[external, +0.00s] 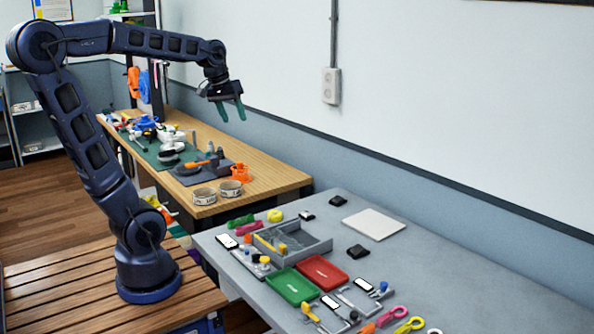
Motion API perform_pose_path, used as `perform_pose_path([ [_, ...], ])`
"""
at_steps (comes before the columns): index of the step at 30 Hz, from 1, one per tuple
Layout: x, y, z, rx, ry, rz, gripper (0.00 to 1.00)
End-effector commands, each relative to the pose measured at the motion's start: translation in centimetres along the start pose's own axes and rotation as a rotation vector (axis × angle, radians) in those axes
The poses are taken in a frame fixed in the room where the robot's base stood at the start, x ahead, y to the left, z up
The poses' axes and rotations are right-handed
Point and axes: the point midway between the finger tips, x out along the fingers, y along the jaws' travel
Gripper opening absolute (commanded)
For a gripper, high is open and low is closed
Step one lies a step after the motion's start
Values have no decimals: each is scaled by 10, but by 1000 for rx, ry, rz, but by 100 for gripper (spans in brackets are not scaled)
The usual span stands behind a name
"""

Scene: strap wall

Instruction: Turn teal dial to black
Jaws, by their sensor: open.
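My gripper (232,115) hangs in the air at the end of my raised arm, with its two teal-green fingers apart and pointing down. Nothing is between them. It is above the far side of the wooden bench (275,184), near the white wall, and touches nothing. I cannot make out a teal dial or a black mark for it in this view; the things on the bench are too small to tell apart.
Several tools and parts crowd the wooden bench, with two tape rolls (204,195) at its near end. The grey table (470,280) holds a grey tray (322,243), a green tray (291,286) and a red tray (321,272). Its right side is mostly clear.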

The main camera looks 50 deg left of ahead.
Motion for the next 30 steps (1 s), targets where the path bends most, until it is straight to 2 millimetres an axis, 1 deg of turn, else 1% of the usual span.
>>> perform_pose_path([
  [1, 1, -4, -18, -48, -8, -4, 53],
  [3, 2, -10, -42, -119, -17, -8, 53],
  [8, 7, -27, -96, -278, -33, -20, 53],
  [9, 9, -32, -109, -318, -37, -23, 53],
  [14, 18, -58, -161, -475, -48, -39, 53],
  [18, 30, -84, -204, -611, -57, -56, 53],
  [23, 46, -121, -250, -762, -62, -79, 53],
  [27, 62, -157, -286, -893, -64, -103, 53],
  [29, 70, -173, -301, -947, -64, -113, 53],
  [30, 75, -185, -310, -985, -64, -120, 53],
])
